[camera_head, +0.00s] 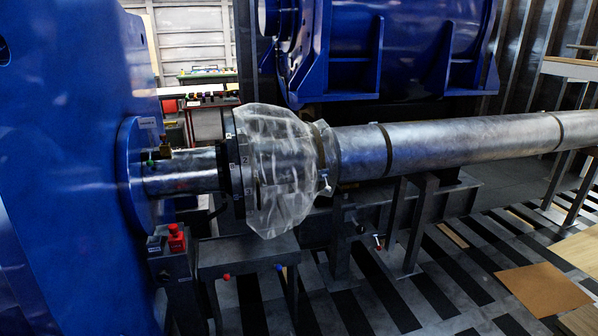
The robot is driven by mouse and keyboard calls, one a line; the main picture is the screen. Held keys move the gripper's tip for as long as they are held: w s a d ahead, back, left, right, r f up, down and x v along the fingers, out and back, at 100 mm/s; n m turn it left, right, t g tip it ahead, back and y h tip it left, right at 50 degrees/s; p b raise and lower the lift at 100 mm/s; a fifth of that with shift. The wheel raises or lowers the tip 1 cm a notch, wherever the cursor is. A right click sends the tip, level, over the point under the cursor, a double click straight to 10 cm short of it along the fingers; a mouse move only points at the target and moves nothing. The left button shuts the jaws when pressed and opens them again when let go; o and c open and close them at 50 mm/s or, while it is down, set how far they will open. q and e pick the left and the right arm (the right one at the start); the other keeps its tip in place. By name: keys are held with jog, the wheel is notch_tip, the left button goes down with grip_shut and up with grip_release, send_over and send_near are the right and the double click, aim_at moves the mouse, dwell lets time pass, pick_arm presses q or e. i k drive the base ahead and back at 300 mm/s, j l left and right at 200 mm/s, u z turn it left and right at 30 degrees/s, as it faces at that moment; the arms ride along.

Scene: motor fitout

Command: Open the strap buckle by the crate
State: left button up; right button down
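A long grey metal shaft (455,145) runs across the view to the right. Dark bands circle it, one near the middle (385,150) and one at the far right (558,131). A clear plastic wrap (275,168) covers the coupling at the shaft's left end. A small pale fitting (325,183) hangs at the wrap's right edge; I cannot tell whether it is a buckle. I cannot make out a crate with certainty. Neither of my grippers is in view.
A large blue housing (70,150) fills the left side. A blue machine (385,45) stands behind the shaft. Dark steel stands (417,225) support the shaft. A red button box (176,237) is at the lower left. A brown sheet (543,289) lies on the striped floor.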

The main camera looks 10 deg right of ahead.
aim_at(328, 189)
jog(key=i, duration=2.2)
jog(key=u, duration=0.1)
